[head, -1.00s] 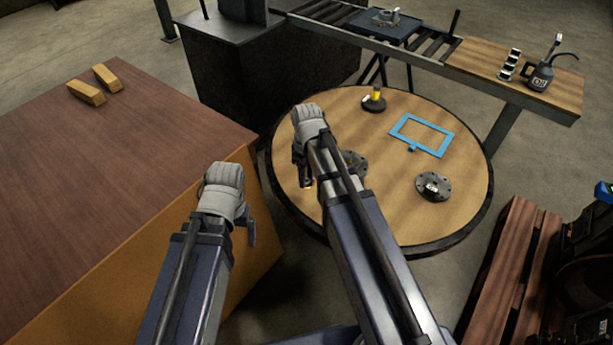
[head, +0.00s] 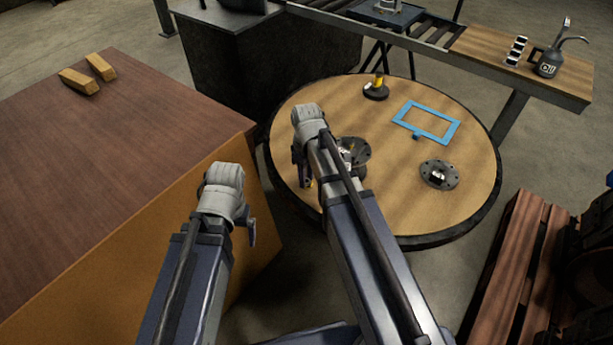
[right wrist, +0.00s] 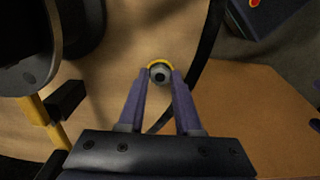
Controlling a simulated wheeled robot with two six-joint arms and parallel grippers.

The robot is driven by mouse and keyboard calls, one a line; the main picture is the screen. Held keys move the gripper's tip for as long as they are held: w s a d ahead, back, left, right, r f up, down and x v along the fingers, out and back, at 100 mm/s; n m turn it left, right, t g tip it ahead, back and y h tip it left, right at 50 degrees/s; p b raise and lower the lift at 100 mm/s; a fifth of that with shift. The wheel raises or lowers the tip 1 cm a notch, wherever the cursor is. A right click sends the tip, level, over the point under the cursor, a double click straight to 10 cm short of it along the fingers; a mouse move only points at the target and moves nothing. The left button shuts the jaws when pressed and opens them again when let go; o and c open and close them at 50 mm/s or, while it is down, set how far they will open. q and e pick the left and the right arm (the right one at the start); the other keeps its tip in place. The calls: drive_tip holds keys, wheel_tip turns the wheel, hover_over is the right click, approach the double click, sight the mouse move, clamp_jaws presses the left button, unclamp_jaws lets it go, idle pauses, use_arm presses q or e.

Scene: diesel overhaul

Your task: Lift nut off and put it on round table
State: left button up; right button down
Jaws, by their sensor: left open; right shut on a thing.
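The round table (head: 400,215) has a light wooden top and a dark rim. My right gripper (head: 304,180) is over the table's left part in the head view. In the right wrist view its two fingers (right wrist: 160,78) are shut on a small round grey piece with a yellow rim, which looks like the nut (right wrist: 160,73). It is above the table's edge there; its height is hard to tell. My left gripper (head: 250,230) is open beside the brown bench's right side, its fingers mostly hidden by its wrist.
On the round table are a dark flange (head: 439,174), another flange (head: 361,154) partly behind my right arm, a blue frame (head: 455,134) and a black base with a yellow post (head: 376,90). The brown bench (head: 120,150) stands left. A wooden pallet (head: 515,260) is at right.

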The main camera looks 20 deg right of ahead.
drive_tip(key=shift+f+b, duration=0.4)
drive_tip(key=shift+f, duration=0.4)
use_arm(q)
drive_tip(key=shift+f, duration=0.75)
use_arm(e)
drive_tip(key=c, duration=0.5)
unclamp_jaws()
use_arm(q)
drive_tip(key=shift+r, duration=0.15)
use_arm(e)
drive_tip(key=shift+r, duration=0.15)
use_arm(q)
wheel_tip(320, 180, up, 8)
drive_tip(key=p, duration=0.8)
drive_tip(key=shift+f, duration=0.2)
use_arm(e)
wheel_tip(320, 180, up, 8)
drive_tip(key=shift+f, duration=0.15)
